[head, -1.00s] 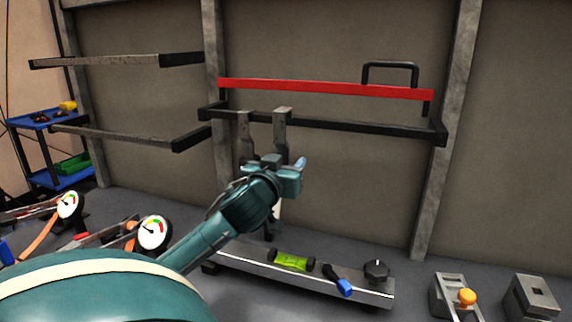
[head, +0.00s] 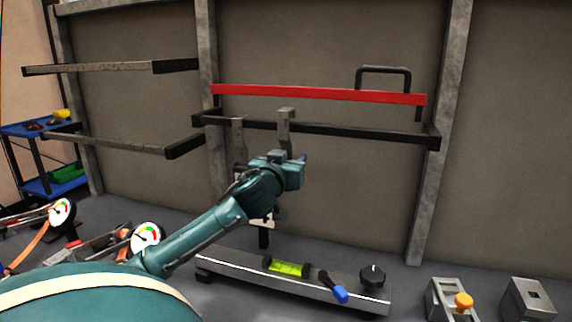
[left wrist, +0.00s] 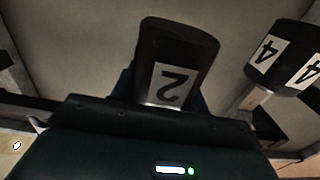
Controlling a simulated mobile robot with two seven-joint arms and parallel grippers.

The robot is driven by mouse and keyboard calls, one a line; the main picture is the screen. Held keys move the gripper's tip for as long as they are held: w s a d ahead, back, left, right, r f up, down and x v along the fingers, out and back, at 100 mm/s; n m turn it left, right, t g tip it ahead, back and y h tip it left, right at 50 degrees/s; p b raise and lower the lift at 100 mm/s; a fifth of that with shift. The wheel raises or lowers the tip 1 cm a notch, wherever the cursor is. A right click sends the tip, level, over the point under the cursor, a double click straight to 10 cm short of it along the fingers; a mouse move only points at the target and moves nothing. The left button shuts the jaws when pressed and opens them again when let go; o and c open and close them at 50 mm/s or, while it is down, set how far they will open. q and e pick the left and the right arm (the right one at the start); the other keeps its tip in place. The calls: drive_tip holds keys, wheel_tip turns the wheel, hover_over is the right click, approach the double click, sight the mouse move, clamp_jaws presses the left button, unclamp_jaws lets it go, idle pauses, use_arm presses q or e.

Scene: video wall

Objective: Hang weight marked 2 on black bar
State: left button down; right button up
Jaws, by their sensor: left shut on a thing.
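The black bar (head: 365,133) runs across the wall below the red bar. My left gripper (head: 288,160) is just below it in the head view, shut on the weight marked 2. In the left wrist view this weight (left wrist: 178,45) is a dark block with an upside-down 2 label. Its grey hook (head: 286,120) rises in front of the bar, with its top above it; I cannot tell whether it rests on the bar. A second hook (head: 238,132) is at the bar to the left. A weight marked 4 (left wrist: 275,58) hangs beside mine in the wrist view.
The red bar (head: 320,95) is close above the black bar, with a black handle (head: 384,70) on it. Side rails (head: 105,143) stick out at left. A grey base with a green level (head: 287,267) stands below. The black bar's right half is clear.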

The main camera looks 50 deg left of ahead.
use_arm(q)
drive_tip(key=shift+w+a+r, duration=0.3)
drive_tip(key=shift+w+a, duration=0.2)
drive_tip(key=shift+w, duration=0.3)
wheel_tip(320, 180, down, 2)
drive_tip(key=shift+w+f+b, duration=0.1)
drive_tip(key=shift+f+b, duration=0.15)
drive_tip(key=shift+b, duration=0.55)
use_arm(e)
drive_tip(key=shift+s+d+r, duration=0.15)
drive_tip(key=shift+s+d, duration=0.05)
drive_tip(key=shift+d, duration=0.15)
drive_tip(key=shift+r, duration=0.1)
